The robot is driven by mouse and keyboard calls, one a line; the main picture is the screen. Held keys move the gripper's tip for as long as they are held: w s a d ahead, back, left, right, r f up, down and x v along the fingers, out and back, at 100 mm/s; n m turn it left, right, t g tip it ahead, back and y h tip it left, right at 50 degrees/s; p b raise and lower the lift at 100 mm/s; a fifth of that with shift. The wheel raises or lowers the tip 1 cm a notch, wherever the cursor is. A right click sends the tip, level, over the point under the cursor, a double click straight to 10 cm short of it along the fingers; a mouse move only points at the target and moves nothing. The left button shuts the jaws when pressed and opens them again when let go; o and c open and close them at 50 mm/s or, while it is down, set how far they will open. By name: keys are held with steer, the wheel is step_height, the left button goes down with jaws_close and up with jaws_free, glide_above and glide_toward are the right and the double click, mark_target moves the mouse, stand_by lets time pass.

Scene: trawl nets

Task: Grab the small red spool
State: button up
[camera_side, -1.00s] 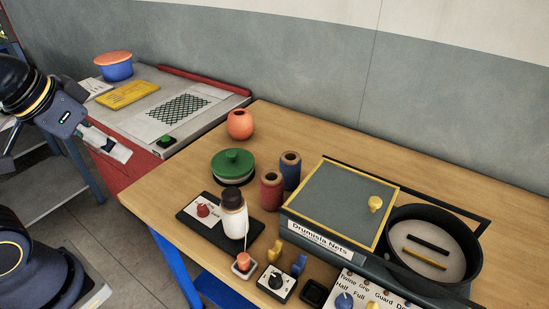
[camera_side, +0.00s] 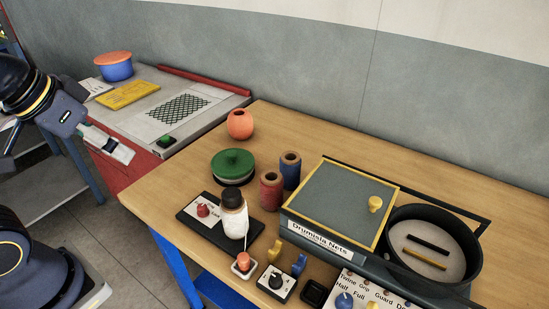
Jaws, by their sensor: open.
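A dark red spool (camera_side: 271,190) with a tan top rim and a dark hole stands upright on the wooden table, just in front of a similar blue spool (camera_side: 290,170). It is the thing that best fits the red spool. My gripper (camera_side: 128,155) is at the left of the side view, well to the left of the spool and apart from it. It holds nothing that I can see. Its fingers are small here, and the gap between them is hard to make out.
A lidded green pot (camera_side: 232,165) and a white bottle with a dark cap (camera_side: 234,214) stand left of the spool. A yellow-edged box (camera_side: 345,203) is close on its right. A round orange pot (camera_side: 240,124) stands behind. Bare wood lies at the left front.

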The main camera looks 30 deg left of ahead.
steer(key=w+a+r+n+t, duration=0.1)
steer(key=w+r+n, duration=0.35)
steer(key=w, duration=0.25)
steer(key=g+y, duration=0.2)
glide_above(272, 184)
steer(key=s, duration=0.3)
step_height(272, 184, down, 13)
steer(key=shift+m, duration=0.35)
steer(key=x, duration=0.6)
steer(key=d+x, duration=0.1)
steer(key=x, duration=0.3)
steer(key=shift+s+f, duration=0.15)
steer(key=shift+s, duration=0.05)
steer(key=shift+x, duration=3.15)
steer(key=shift+c, duration=0.2)
